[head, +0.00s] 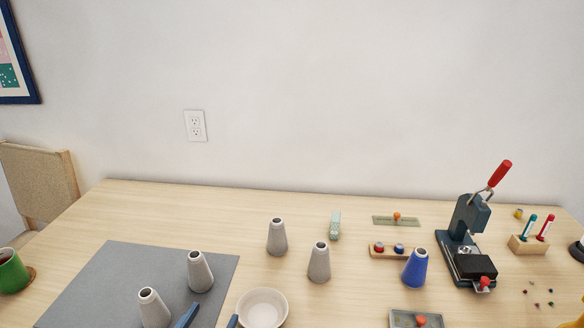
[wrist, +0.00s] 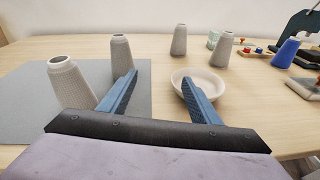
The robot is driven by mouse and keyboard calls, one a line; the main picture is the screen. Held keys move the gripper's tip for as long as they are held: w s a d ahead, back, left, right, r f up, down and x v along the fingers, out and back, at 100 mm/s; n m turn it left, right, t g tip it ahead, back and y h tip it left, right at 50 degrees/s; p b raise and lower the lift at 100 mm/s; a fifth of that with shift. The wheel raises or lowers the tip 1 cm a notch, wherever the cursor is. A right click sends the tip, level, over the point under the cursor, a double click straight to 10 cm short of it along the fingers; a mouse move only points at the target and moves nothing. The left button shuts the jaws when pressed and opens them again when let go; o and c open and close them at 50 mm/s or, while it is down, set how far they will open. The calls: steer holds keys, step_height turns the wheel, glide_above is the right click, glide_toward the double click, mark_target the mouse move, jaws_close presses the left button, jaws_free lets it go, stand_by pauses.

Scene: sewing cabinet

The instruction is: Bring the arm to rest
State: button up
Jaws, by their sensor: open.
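My gripper (wrist: 168,98) is open and empty, with its two blue fingers spread wide in the wrist view. In the head view only the blue fingertips of my gripper (head: 210,318) show at the bottom edge, between a grey cone and the white bowl. In the wrist view a grey cone (wrist: 70,82) stands left of the left finger, and another grey cone (wrist: 122,54) stands just beyond that finger. The white bowl (wrist: 203,76) lies beyond the right finger. Whether the fingers touch anything cannot be told. Most of the arm is out of view.
Grey cones (head: 200,272) stand on a grey mat (head: 110,275); more grey cones (head: 277,238) stand on the wooden table (head: 150,205). A blue cone (head: 415,268) and a dark press with a red handle (head: 470,230) stand at right. A green mug (head: 12,272) is far left.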

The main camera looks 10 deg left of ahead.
steer(key=w+d+m+g+h+p, duration=0.1)
steer(key=d, duration=0.2)
steer(key=w+d+r+m+g+h+p, duration=0.1)
steer(key=d+m, duration=0.1)
steer(key=d, duration=0.2)
steer(key=w+d+m+g+h, duration=0.1)
steer(key=w+d+m+h, duration=0.1)
steer(key=d, duration=0.2)
steer(key=shift+d+r+p, duration=0.1)
steer(key=shift+r+p, duration=0.25)
steer(key=shift+p, duration=0.05)
steer(key=d+m+g, duration=0.1)
steer(key=d, duration=0.1)
steer(key=d+m+g+h+p, duration=0.1)
steer(key=d, duration=0.1)
steer(key=d+m, duration=0.1)
steer(key=d, duration=0.1)
steer(key=shift+w+r+g+h+p, duration=0.25)
steer(key=shift+g+h+p, duration=0.15)
steer(key=s+d+r+m+g+y+p, duration=0.3)
steer(key=d+m+p, duration=0.4)
steer(key=m, duration=0.6)
steer(key=s+d+r+m+g+y+p, duration=0.4)
steer(key=s+d+m+g+p, duration=0.3)
steer(key=d+m, duration=0.4)
steer(key=shift+s+d+r+m, duration=0.3)
steer(key=shift+s+r+m, duration=0.1)
steer(key=shift+s+m, duration=0.5)
steer(key=shift+w, duration=0.1)
